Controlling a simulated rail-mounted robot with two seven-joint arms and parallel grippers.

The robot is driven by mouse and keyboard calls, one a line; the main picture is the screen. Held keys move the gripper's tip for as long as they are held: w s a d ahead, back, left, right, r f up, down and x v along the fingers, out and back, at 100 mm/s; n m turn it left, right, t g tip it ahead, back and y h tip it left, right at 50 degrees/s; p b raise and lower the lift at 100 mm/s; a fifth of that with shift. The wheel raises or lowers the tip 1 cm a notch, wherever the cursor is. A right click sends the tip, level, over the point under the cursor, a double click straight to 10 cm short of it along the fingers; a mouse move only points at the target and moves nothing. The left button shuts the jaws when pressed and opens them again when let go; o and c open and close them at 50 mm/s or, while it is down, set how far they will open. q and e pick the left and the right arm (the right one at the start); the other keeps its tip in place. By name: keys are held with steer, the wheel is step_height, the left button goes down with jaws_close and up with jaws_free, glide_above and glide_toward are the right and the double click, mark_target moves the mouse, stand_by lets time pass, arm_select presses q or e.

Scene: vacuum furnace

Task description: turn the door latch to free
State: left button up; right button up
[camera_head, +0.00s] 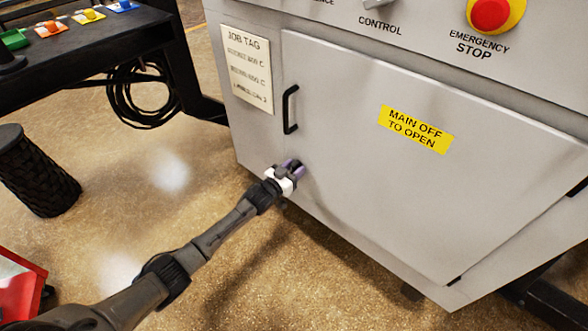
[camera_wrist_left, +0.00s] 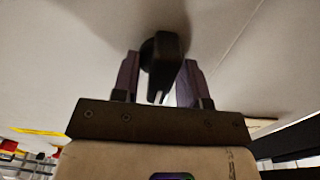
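The grey cabinet door (camera_head: 345,140) is closed, with a black pull handle (camera_head: 290,110) near its left edge. My left gripper (camera_head: 296,166) is at the door's lower left, below that handle. In the left wrist view, the black door latch (camera_wrist_left: 166,62) stands out from the door between the two purple fingers of my left gripper (camera_wrist_left: 160,82). The fingers are apart, one on each side of the latch, and a gap shows beside its tip. Contact on the right side is unclear. In the head view the gripper hides the latch. My right gripper is not in view.
The cabinet carries a job tag (camera_head: 247,68), a yellow label (camera_head: 416,129) and a red emergency stop button (camera_head: 490,14). A dark ribbed stool (camera_head: 38,175) stands at left. Open floor lies before the door.

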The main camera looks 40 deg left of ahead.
arm_select(q)
jaws_close()
steer(key=m+p, duration=0.2)
steer(key=shift+d+r+m, duration=0.1)
steer(key=shift+r+m, duration=0.05)
steer(key=shift+m, duration=0.25)
steer(key=m+p, duration=0.1)
steer(key=m, duration=0.2)
steer(key=shift+d+m+p, duration=0.1)
steer(key=shift+m+p, duration=0.2)
steer(key=shift+p, duration=0.1)
steer(key=m, duration=0.4)
steer(key=shift+f+m, duration=0.3)
steer(key=m, duration=0.4)
steer(key=shift+d+f, duration=0.1)
steer(key=shift+f, duration=0.05)
steer(key=shift+m, duration=0.6)
